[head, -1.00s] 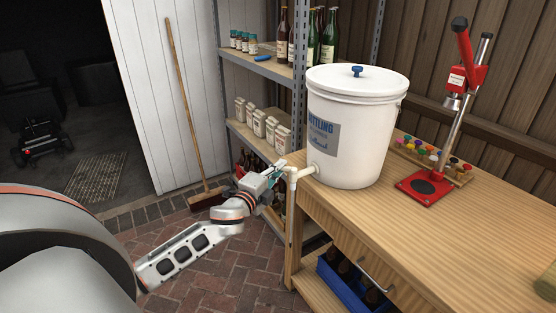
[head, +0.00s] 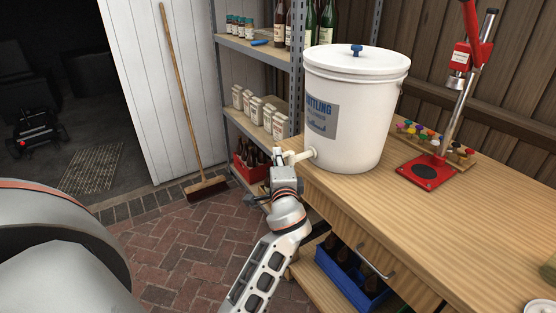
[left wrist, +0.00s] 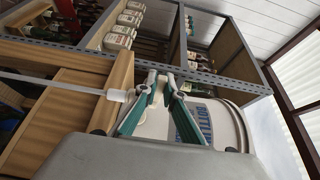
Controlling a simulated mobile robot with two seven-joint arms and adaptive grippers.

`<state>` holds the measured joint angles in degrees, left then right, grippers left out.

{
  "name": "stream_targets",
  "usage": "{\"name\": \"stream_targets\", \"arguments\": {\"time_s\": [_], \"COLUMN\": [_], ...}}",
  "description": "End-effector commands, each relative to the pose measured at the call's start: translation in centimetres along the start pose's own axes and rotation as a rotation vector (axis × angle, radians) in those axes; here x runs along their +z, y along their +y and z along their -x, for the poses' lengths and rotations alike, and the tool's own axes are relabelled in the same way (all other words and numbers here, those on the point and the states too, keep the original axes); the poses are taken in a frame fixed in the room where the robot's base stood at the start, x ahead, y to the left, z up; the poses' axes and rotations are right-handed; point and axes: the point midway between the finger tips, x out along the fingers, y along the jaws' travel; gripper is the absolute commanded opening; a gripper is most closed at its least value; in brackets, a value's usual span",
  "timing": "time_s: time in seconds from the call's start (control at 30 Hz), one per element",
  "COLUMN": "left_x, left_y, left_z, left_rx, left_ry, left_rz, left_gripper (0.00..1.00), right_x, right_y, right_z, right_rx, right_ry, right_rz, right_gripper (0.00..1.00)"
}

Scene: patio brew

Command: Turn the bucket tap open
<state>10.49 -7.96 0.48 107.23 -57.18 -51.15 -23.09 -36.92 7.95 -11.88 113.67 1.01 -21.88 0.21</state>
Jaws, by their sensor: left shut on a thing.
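The white bucket (head: 352,120) with a blue-knobbed lid stands at the left end of the wooden bench. Its white tap (head: 301,156) sticks out low on the left side. My left gripper (head: 279,157) is at the tap, shut on it; the gripper covers much of the tap in the head view. In the left wrist view the teal fingers (left wrist: 162,80) come close together at their tips beside the bucket (left wrist: 218,122). The tap's white spout and tube (left wrist: 114,95) show left of the fingers there. The exact grip on the tap handle is hard to see. My right gripper is not in view.
The bench (head: 440,215) carries a red bottle capper (head: 432,171) and a rack of coloured caps (head: 455,153). A metal-framed shelf (head: 263,54) with bottles and cartons stands behind the tap. A blue crate (head: 345,278) sits under the bench. A broom (head: 182,95) leans on the white door.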

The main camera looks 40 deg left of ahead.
Motion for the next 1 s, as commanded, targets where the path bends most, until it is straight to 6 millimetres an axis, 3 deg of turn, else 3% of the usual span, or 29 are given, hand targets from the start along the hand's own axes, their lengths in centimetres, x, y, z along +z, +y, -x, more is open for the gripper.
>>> {"name": "stream_targets", "arguments": {"time_s": [0.57,0.6,0.67,1.0], "left_x": [0.01,0.01,0.01,-0.04], "left_y": [0.06,0.06,0.05,-0.16], "left_z": [0.08,0.08,0.08,0.09], "left_rx": [0.001,0.001,0.001,0.000], "left_ry": [-0.032,-0.032,-0.031,-0.030], "left_rz": [-0.001,-0.001,-0.001,0.001], "left_gripper": [0.00,0.16,0.26,0.26], "right_x": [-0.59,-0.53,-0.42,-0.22], "right_y": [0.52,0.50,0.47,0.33], "right_z": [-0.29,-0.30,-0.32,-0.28], "right_rx": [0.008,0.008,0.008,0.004], "right_ry": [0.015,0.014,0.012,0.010], "right_rz": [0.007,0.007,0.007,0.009], "right_gripper": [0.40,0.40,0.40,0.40]}}
